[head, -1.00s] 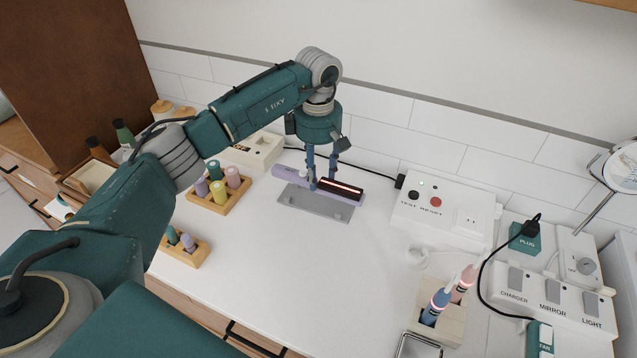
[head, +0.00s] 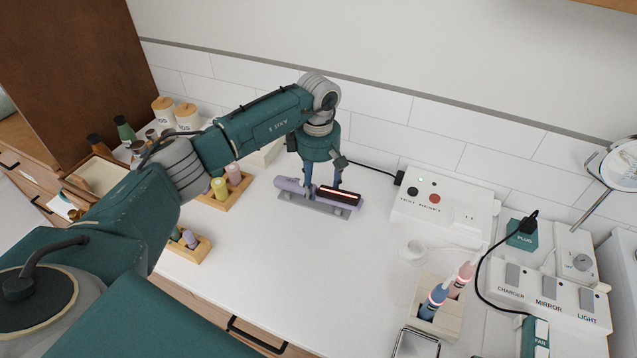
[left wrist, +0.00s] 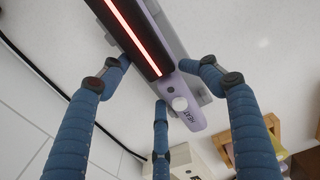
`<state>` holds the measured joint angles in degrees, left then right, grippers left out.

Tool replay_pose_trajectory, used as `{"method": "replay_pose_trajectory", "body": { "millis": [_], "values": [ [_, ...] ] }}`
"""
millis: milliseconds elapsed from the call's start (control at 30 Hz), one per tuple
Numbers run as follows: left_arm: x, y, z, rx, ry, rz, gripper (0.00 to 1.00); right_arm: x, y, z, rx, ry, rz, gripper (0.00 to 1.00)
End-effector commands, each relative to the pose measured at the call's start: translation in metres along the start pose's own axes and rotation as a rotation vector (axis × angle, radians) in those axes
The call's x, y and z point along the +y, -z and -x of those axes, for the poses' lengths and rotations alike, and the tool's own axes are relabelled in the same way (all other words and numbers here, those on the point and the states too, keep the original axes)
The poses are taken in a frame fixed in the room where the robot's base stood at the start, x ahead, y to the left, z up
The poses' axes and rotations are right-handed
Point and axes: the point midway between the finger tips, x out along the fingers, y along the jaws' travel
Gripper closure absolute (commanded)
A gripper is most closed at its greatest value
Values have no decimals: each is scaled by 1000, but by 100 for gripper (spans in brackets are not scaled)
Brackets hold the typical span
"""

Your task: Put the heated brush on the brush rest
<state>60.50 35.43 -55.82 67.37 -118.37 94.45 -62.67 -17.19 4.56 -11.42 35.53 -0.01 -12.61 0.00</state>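The heated brush (head: 291,184) has a lavender handle and a black barrel with a glowing red strip. It lies lengthwise along the grey brush rest (head: 314,208), seemingly down on it; the contact is partly hidden. My left gripper (head: 322,190) points down over the brush with its fingers spread around it. In the left wrist view the fingers (left wrist: 160,75) stand on both sides of the brush (left wrist: 190,105), close to it and seemingly apart from it. The grey rest shows behind the brush (left wrist: 172,28). My right gripper is not in view.
A test/reset box (head: 440,212) stands right of the rest, with a cable along the wall. Wooden holders with coloured rollers (head: 226,190) stand to the left. A wooden holder with pink and blue tools (head: 437,310) is at front right. The middle counter is clear.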

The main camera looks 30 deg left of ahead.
Motion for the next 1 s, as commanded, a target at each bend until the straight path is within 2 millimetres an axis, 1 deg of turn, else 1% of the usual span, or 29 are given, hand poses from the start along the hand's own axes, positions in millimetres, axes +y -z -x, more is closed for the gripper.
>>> {"method": "replay_pose_trajectory", "body": {
  "millis": [33, 367, 467, 567, 800, 1000],
  "values": [
    [1, -2, 0, -4, -4, -1, 44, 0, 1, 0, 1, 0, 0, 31],
    [2, -2, 3, -6, -7, -1, 44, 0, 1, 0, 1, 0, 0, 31],
    [3, -2, 8, -6, -10, -1, 44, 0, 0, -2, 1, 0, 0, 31],
    [4, -1, 22, -5, -12, 0, 44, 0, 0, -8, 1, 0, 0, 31],
    [4, 0, 73, -4, -14, 0, 44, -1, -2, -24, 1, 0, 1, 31],
    [2, 0, 108, -4, -10, 1, 44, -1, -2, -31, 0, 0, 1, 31]
  ]
}}
